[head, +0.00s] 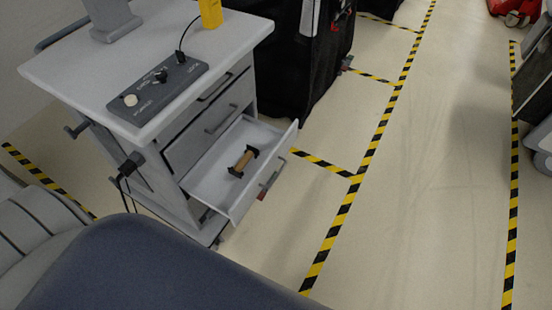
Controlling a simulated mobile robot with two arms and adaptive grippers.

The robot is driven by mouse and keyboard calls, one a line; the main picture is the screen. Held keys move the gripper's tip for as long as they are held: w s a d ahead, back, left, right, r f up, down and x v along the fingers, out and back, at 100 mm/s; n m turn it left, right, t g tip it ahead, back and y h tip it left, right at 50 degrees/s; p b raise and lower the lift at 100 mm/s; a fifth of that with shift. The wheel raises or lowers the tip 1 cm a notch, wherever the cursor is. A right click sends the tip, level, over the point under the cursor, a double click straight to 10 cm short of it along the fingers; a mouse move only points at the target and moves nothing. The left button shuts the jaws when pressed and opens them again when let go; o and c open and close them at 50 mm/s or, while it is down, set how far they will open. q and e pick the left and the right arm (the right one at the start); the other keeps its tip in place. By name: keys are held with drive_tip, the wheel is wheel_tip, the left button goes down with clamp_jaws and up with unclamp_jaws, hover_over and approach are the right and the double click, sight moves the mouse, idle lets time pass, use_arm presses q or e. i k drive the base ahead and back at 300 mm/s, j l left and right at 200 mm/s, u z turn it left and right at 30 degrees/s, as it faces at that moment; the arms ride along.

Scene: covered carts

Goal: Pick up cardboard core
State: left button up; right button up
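The cardboard core (243,162) is a small brown spool-like cylinder with dark ends. It lies on the floor of the open bottom drawer (210,177) of a grey cart, in the middle of the picture. The drawer is pulled out toward the right, and nothing covers the core. Neither of my grippers shows in the head view.
The grey cart (215,42) carries a control box (158,90) and a yellow object (210,14). Its upper drawers are shut. A black covered cart (300,60) stands behind. Yellow-black tape (340,215) marks the floor; the floor to the right (430,170) is clear.

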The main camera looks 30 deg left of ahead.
sight(246, 158)
drive_tip(key=u, duration=1.15)
drive_tip(key=l+u, duration=0.1)
drive_tip(key=u, duration=0.35)
drive_tip(key=i+l+u, duration=0.1)
drive_tip(key=u, duration=0.3)
drive_tip(key=l+u, duration=0.2)
drive_tip(key=u, duration=0.25)
drive_tip(key=l+u, duration=0.2)
drive_tip(key=l, duration=0.3)
drive_tip(key=l+u, duration=0.25)
drive_tip(key=l, duration=0.3)
drive_tip(key=l+u, duration=0.2)
drive_tip(key=l, duration=0.3)
drive_tip(key=k+l+u, duration=0.2)
drive_tip(key=l, duration=0.3)
drive_tip(key=l+u, duration=0.2)
drive_tip(key=l, duration=0.35)
